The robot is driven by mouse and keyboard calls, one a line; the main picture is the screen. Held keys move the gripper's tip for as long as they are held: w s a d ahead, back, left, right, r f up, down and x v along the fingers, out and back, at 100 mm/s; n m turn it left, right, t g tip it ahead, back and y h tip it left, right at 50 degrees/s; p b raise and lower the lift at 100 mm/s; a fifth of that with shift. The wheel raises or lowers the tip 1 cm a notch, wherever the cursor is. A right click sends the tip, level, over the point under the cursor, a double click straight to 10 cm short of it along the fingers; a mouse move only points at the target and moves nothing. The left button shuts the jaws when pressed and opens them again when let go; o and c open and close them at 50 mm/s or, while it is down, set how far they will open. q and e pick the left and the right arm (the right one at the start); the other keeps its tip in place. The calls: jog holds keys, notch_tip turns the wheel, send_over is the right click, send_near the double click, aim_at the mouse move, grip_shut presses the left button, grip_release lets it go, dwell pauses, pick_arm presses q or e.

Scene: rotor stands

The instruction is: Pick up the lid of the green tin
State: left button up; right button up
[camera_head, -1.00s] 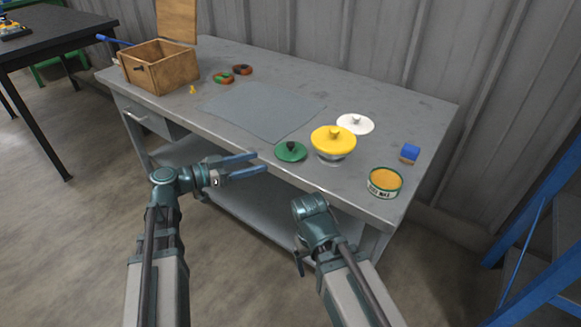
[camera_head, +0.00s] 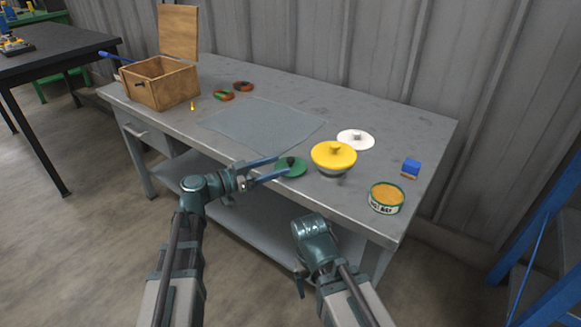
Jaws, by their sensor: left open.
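The green lid (camera_head: 293,169) with a dark knob lies flat on the grey bench near its front edge. The green tin (camera_head: 386,198), with a pale label and yellowish contents, stands uncovered to the right, near the bench's right front. My left gripper (camera_head: 283,167) is open, its two blue fingers reaching over the front edge at the lid's left side. The fingertips overlap the knob area in the picture; I cannot tell whether they touch it. My right arm (camera_head: 315,240) shows in front of the bench, but its fingers do not show clearly.
A yellow lid (camera_head: 333,155) on a pot stands right of the green lid, with a white lid (camera_head: 356,139) behind. A blue block (camera_head: 411,167) lies near the tin. A flat mat (camera_head: 262,124) and an open wooden box (camera_head: 160,84) are left. The bench's back is clear.

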aim_at(287, 161)
pick_arm(q)
jog(key=shift+d, duration=0.1)
jog(key=x, duration=0.5)
jog(key=shift+w+r, duration=0.1)
jog(key=shift+r, duration=0.15)
grip_shut()
